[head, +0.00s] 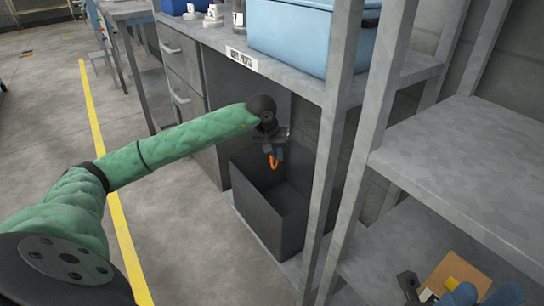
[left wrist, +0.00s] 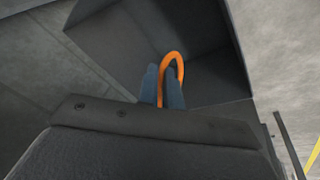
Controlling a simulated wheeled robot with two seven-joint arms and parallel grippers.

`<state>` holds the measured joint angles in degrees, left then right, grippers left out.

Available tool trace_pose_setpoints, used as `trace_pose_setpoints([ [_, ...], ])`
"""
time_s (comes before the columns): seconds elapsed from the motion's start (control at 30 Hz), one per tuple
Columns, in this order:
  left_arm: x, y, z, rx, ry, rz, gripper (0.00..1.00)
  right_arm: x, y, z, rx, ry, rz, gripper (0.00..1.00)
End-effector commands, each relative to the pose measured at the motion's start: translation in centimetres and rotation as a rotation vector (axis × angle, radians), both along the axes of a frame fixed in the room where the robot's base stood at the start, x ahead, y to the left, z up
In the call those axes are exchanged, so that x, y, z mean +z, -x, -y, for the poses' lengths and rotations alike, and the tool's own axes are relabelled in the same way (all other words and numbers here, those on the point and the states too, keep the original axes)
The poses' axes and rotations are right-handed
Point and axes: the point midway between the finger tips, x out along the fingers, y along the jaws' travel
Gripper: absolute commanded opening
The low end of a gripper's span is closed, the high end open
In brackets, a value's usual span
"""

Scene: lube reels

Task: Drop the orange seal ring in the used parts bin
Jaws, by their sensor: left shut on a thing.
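The orange seal ring (head: 273,161) hangs from my left gripper (head: 272,150) in the head view. In the left wrist view the ring (left wrist: 172,62) is pinched between the two blue fingers (left wrist: 163,85) and rises beyond their tips. The used parts bin (head: 262,221) is a dark grey open box under the bench. The gripper and ring are over its open top, with the dark bin walls (left wrist: 200,50) around them in the wrist view. My right gripper (head: 486,293) shows at the bottom right, its blue fingers apart and nothing visible between them.
A label (head: 241,60) is on the bench edge above the bin. A blue container (head: 290,35) stands on the bench. Grey shelf posts (head: 333,130) rise right of the bin. A tan piece (head: 455,273) and a dark part (head: 408,286) lie near the lower shelf.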

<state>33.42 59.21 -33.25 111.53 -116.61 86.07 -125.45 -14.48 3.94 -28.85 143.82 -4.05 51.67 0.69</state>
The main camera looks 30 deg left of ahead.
Motion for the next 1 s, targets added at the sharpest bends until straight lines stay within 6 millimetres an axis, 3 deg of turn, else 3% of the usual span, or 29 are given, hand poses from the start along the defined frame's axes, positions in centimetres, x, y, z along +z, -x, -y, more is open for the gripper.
trace_pose_setpoints([
  [0.27,0.0,-0.1,0.1,0.000,0.000,0.000,0.00,-0.4,0.1,0.0,0.000,0.001,-0.014,0.36],
  [0.43,0.0,-0.1,0.1,0.000,0.000,0.000,0.32,-0.3,0.1,0.0,0.000,0.001,-0.013,0.36],
  [0.77,0.2,-0.1,0.0,0.000,0.000,0.000,0.32,0.0,0.0,0.0,0.000,0.000,-0.003,0.36],
  [1.0,2.2,0.4,-0.2,-0.001,-0.001,0.002,0.32,0.7,0.0,0.1,0.003,-0.005,0.003,0.36],
])
